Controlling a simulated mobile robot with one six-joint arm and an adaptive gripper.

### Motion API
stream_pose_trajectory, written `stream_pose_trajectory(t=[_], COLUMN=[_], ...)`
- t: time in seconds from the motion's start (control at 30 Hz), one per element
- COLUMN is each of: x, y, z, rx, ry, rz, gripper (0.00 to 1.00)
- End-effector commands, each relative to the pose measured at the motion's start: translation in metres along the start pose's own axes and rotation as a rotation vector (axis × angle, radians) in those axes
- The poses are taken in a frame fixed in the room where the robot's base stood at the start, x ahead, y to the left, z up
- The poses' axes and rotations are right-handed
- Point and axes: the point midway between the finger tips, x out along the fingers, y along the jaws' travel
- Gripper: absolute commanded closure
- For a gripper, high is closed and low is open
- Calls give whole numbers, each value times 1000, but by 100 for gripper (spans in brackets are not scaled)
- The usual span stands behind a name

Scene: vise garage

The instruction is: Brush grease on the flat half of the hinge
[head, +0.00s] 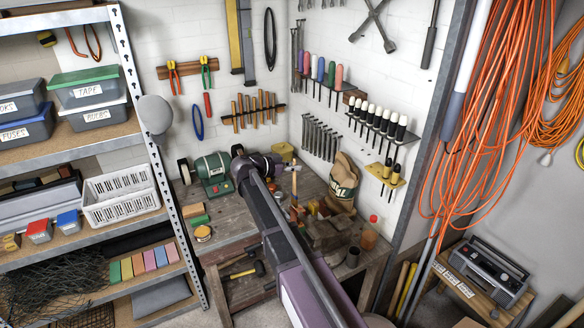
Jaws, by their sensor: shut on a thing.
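My arm reaches over the wooden workbench (232,231), and its wrist is above the back part of the bench. My gripper (293,168) is small and dark at the end of the wrist. It is shut on a thin, upright, orange-brown tool that looks like the brush (294,186). The brush's lower end is among cluttered items and too small to make out. A dark brown block-like shape, possibly the vise (323,234), stands just below and to the right of it, partly behind my arm. I cannot make out the hinge or any grease on it.
A green machine (213,168) stands at the bench's back left. A sack (343,180), a bottle (370,233) and a dark cup (352,257) stand on the right.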

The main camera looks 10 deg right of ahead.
Motion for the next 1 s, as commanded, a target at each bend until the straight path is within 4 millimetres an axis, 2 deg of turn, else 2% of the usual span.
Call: stream_pose_trajectory(t=[0.17,0.6,1.0], x=[-1,-8,-8], y=[0,0,0], z=[-4,-29,-29], rx=[0,0,0], ry=[0,0,0], rz=[0,0,0], gripper=[100,100,100])
